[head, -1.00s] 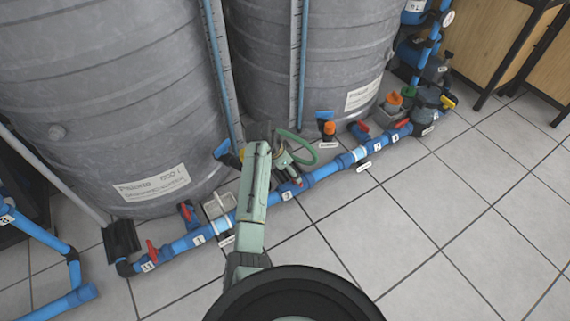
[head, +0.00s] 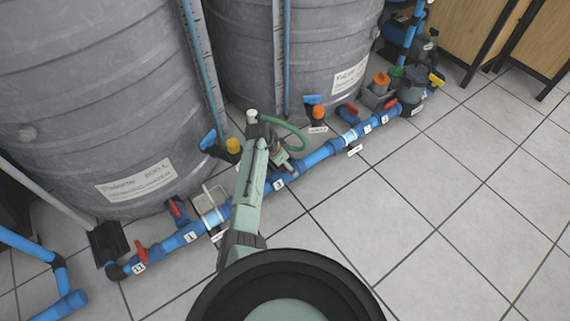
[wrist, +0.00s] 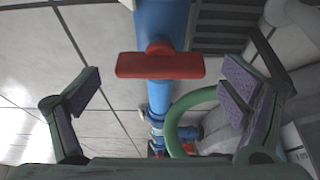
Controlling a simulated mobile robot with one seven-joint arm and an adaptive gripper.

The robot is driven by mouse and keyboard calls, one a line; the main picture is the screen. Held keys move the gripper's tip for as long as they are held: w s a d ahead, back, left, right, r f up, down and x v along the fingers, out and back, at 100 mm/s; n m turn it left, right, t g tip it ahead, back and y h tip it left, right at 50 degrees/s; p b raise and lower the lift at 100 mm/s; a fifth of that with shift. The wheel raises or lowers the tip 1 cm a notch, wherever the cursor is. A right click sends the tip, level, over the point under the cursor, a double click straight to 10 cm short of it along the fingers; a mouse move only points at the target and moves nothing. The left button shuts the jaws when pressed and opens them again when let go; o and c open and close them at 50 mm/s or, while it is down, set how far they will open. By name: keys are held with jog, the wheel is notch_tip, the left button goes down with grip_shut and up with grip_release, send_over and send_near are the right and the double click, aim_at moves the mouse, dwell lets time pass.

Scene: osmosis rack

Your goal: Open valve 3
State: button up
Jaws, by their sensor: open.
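The blue pipe with the tag "3" (head: 278,185) runs along the floor in front of the grey tanks. In the wrist view a red valve handle (wrist: 160,66) lies crosswise to its blue pipe (wrist: 160,25). My gripper (wrist: 163,82) is open, with one finger on each side of the handle and clear gaps to both. No contact shows. In the head view my gripper (head: 286,165) is low over the pipe beside tag 3. My arm and gripper hide the handle there.
A green hose (head: 290,130) loops close to my gripper, and shows at its right finger (wrist: 185,115). A blue-handled valve (head: 209,140) and a yellow cap (head: 233,146) stand behind my arm. Large grey tanks (head: 290,50) rise behind. The tiled floor (head: 430,210) at right is free.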

jog(key=shift+f, duration=0.15)
jog(key=shift+c, duration=0.2)
jog(key=shift+d, duration=0.1)
jog(key=c, duration=1.1)
